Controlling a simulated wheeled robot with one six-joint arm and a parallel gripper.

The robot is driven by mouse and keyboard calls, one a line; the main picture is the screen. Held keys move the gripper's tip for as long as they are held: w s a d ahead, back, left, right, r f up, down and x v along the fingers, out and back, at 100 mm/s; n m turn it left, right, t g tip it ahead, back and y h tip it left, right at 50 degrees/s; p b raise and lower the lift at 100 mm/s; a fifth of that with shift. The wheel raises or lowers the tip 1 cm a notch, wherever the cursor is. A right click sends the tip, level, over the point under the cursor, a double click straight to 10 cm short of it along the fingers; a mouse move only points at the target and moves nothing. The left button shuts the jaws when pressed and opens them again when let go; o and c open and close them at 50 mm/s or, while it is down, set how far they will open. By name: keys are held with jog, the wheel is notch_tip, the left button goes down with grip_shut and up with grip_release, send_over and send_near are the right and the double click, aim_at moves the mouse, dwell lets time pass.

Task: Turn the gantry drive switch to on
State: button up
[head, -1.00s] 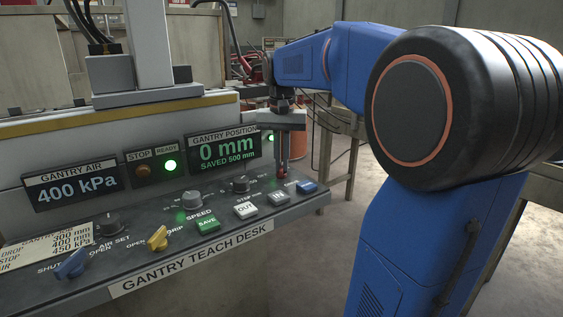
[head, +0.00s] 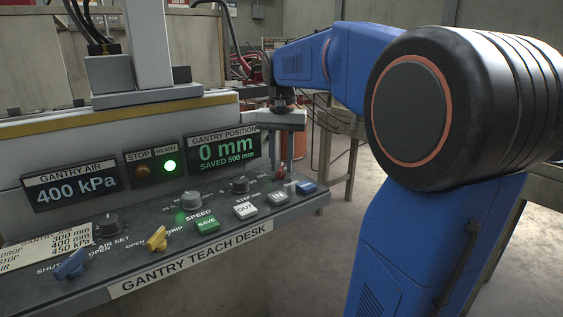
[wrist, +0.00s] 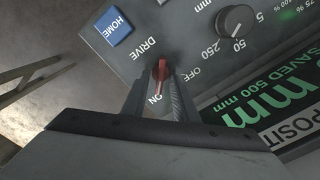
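The gantry drive switch is a small red lever (wrist: 160,70) beside the printed words DRIVE, OFF and ON in the wrist view. It lies roughly along the line toward ON, not toward OFF at the right. In the head view the red switch (head: 282,171) is small, at the right end of the teach desk. My gripper (wrist: 161,78) points down over it, with one finger on each side of the lever. The fingers are apart, with the ON label showing between them. In the head view my gripper (head: 282,165) is upright above the desk's right end.
The desk panel (head: 190,245) also has a blue HOME button (wrist: 115,27), a white OUT button (head: 245,209), a green SAVE button (head: 207,224) and knobs close by.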

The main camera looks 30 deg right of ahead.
aim_at(282, 165)
notch_tip(282, 165, up, 18)
jog(key=shift+f, duration=0.25)
dwell(0.4)
dwell(0.5)
